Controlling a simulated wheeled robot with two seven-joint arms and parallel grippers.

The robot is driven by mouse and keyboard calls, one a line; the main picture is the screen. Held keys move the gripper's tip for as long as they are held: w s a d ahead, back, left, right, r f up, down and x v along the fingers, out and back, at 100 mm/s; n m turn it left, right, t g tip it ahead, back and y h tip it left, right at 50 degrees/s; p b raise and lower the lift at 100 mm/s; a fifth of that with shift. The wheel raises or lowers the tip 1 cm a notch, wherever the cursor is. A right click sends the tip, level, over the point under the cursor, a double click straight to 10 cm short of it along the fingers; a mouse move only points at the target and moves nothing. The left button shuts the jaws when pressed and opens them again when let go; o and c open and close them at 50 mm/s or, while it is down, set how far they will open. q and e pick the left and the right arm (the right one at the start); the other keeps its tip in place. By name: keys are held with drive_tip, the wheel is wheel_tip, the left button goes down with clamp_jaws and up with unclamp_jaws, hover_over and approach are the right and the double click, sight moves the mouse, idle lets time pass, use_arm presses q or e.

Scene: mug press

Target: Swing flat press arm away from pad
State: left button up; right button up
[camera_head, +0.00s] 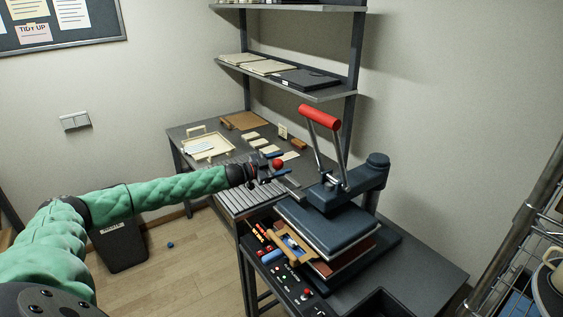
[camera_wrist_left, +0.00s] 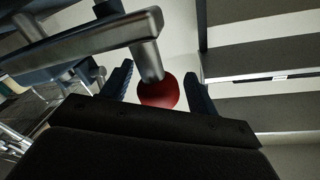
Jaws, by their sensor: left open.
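The flat press stands on the right part of the dark table. Its blue-grey press arm (camera_head: 350,188) runs from a round post (camera_head: 377,161) to the upper plate (camera_head: 322,228), which lies over the brownish pad (camera_head: 345,262). A red grip (camera_head: 320,117) tops its upright lever. My left gripper (camera_head: 272,166) is left of the press, at a red ball knob (camera_head: 278,164). In the left wrist view the red knob (camera_wrist_left: 158,92), on the end of a metal rod (camera_wrist_left: 148,58), shows between the two open blue fingers. Contact cannot be told. My right gripper is out of view.
A control panel (camera_head: 300,291) with buttons and a tool tray (camera_head: 291,245) sit in front of the press. A shelf (camera_head: 290,82) hangs above the back. A wire rack (camera_head: 520,230) stands at the right edge. A light tray (camera_head: 208,146) lies on the far table.

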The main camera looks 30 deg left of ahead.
use_arm(q)
drive_tip(key=shift+w+d, duration=0.15)
drive_tip(key=shift+w, duration=0.05)
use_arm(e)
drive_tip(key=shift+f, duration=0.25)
use_arm(q)
drive_tip(key=shift+c, duration=0.4)
clamp_jaws()
drive_tip(key=shift+f, duration=0.1)
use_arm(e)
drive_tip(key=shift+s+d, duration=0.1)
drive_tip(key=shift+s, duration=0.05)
